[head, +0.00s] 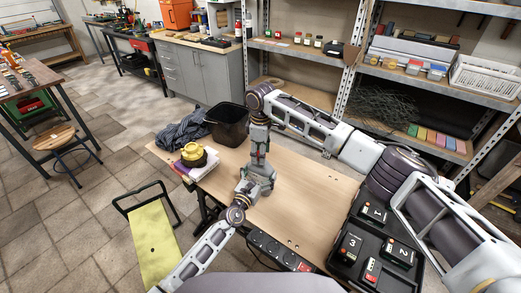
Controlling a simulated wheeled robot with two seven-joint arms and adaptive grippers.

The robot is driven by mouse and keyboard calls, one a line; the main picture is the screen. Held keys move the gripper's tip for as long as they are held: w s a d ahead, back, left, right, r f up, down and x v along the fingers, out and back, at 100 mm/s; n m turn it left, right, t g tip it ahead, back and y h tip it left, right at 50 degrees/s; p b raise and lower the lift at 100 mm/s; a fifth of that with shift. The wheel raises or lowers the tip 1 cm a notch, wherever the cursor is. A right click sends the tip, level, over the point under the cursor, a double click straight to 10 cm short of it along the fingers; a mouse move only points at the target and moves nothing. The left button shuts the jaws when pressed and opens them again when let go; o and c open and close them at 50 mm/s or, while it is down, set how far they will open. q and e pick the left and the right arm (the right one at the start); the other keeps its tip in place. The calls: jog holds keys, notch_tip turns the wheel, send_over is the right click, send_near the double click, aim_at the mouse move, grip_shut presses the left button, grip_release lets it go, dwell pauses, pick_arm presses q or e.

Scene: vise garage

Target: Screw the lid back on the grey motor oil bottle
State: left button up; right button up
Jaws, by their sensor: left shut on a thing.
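My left gripper (254,182) reaches in from the lower left, low over the middle of the wooden workbench (300,210). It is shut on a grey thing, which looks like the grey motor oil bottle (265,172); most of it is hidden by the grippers. My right gripper (259,153) points down from above, directly over the left one, at the bottle's top. Whether its fingers are open or shut is too small to tell. I cannot make out the lid; it may be hidden between the grippers.
A black tray with numbered boxes (375,212) is at the right. A power strip (278,250) runs along the front edge. The bench between is clear.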

jog(key=c, duration=1.1)
jog(key=o, duration=1.2)
jog(key=shift+o, duration=0.2)
notch_tip(320, 180, up, 12)
pick_arm(q)
jog(key=o, duration=1.7)
